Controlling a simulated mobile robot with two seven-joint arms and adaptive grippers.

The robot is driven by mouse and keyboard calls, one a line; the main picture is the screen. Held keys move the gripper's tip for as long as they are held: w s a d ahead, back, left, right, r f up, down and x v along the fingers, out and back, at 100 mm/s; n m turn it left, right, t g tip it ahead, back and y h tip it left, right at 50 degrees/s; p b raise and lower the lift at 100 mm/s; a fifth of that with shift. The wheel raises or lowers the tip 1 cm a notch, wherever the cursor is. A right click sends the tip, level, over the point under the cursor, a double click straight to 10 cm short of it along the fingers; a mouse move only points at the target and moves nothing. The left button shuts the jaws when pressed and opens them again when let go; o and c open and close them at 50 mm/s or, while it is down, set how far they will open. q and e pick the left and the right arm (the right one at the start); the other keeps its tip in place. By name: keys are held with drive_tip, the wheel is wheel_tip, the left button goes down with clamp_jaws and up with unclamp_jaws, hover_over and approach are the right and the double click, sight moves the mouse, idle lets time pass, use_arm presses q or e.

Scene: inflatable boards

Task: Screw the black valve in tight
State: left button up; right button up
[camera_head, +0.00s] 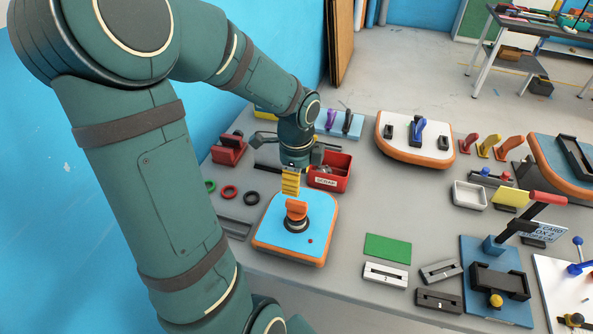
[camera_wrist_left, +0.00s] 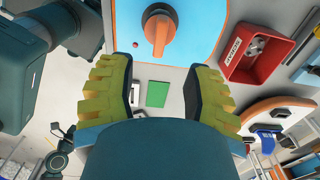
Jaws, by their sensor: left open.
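A blue board with an orange rim (camera_head: 275,245) lies on the grey table. On it sits the black valve (camera_head: 296,224), a dark round ring, with an orange winged piece (camera_head: 296,208) standing on top. In the left wrist view the orange piece (camera_wrist_left: 158,32) covers most of the valve, so how deep the valve sits cannot be told. My left gripper (camera_head: 290,190) has yellow ribbed fingers and hangs just above and behind the orange piece. In the left wrist view its fingers (camera_wrist_left: 162,72) are wide apart with nothing between them. My right gripper is not in view.
A red scrap box (camera_head: 330,180) stands close behind the board to the right. Red and black rings (camera_head: 230,191) lie to its left. A green pad (camera_head: 388,247) and several small blocks lie to the right. A white-topped orange board (camera_head: 412,150) stands farther back.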

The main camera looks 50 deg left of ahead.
sight(296, 202)
use_arm(q)
wheel_tip(296, 202, down, 11)
drive_tip(key=shift+b, duration=1.25)
clamp_jaws()
drive_tip(key=shift+r+m+p, duration=0.1)
drive_tip(key=shift+m+p, duration=1.3)
drive_tip(key=shift+m, duration=0.4)
